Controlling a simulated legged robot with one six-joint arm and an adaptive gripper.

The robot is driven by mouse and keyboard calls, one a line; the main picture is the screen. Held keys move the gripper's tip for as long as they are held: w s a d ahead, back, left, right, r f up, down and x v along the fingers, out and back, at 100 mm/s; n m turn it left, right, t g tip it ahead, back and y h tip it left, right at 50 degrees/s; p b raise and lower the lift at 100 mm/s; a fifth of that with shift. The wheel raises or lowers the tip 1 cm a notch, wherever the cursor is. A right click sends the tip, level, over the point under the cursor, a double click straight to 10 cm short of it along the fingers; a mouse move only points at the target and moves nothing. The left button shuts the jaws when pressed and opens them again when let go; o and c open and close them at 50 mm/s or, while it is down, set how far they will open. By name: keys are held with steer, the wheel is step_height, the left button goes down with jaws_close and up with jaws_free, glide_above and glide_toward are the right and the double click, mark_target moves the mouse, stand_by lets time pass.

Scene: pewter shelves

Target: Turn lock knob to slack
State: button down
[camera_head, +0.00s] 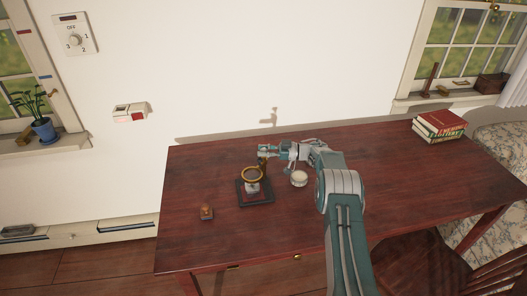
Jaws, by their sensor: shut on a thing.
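A small stand with a dark square base (255,197) sits on the table, left of its middle. A brass ring (252,173) is held above the base, with a pale object (252,187) below it. My gripper (263,154) reaches in from the right, just behind and above the ring, at the top of the stand's post. It is shut on a small part there, which I take to be the lock knob. The fingers hide the knob, and its turn cannot be made out.
The dark red table (380,160) is mostly bare. A small wooden block (207,213) lies front left. Books (439,125) are stacked at the far right. A chair (415,255) stands front right.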

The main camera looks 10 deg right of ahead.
mark_target(263, 149)
steer(key=shift+n+g, duration=0.7)
steer(key=shift+g, duration=0.4)
steer(key=shift+c, duration=1.9)
jaws_free()
step_height(263, 149, up, 10)
steer(key=shift+w+f, duration=0.1)
